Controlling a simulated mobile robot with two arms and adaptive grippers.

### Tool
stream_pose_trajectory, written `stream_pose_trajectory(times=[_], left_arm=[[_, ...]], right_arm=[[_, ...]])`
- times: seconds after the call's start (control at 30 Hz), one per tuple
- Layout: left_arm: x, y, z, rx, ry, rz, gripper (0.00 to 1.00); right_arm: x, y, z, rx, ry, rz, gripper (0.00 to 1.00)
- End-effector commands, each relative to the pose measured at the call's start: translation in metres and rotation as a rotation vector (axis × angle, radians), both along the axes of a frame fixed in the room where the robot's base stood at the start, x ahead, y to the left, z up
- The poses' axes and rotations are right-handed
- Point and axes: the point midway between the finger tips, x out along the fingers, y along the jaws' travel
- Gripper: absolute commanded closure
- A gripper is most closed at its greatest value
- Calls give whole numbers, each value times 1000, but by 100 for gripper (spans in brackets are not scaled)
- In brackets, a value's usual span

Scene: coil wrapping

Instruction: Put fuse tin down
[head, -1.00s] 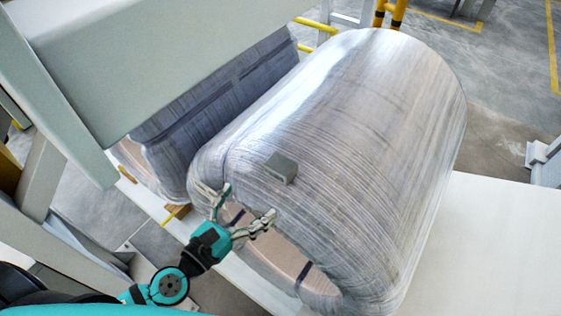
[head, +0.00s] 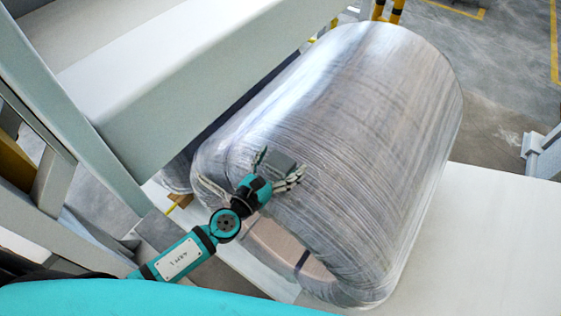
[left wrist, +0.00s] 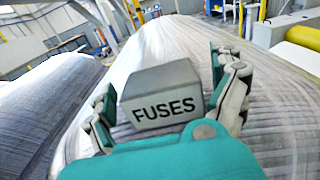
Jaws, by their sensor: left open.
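The fuse tin (head: 278,163) is a small grey box resting on top of a wrapped coil (head: 350,120). In the left wrist view the tin (left wrist: 162,98) shows the word FUSES on its near face. My left gripper (head: 280,170) is open, with one finger on each side of the tin. In the left wrist view, gaps show between the tin and the fingers of the left gripper (left wrist: 170,95), more clearly on the right. My right gripper is not in view.
A large grey beam (head: 190,85) crosses above at the left, close to my left arm. A second wrapped coil (left wrist: 45,110) lies beside the first. A white platform (head: 480,220) lies under the coil, clear at the right.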

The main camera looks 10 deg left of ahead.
Motion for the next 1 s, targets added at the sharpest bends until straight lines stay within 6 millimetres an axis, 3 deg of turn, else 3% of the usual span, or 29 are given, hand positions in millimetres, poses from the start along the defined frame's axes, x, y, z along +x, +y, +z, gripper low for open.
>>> stream_pose_trajectory(times=[0.17,0.63,1.0], left_arm=[[0,0,0,0,0,-1,5],[0,0,0,0,1,0,67],[0,0,0,0,0,0,75]], right_arm=[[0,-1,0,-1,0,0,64],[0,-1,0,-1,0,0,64],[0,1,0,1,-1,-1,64]])
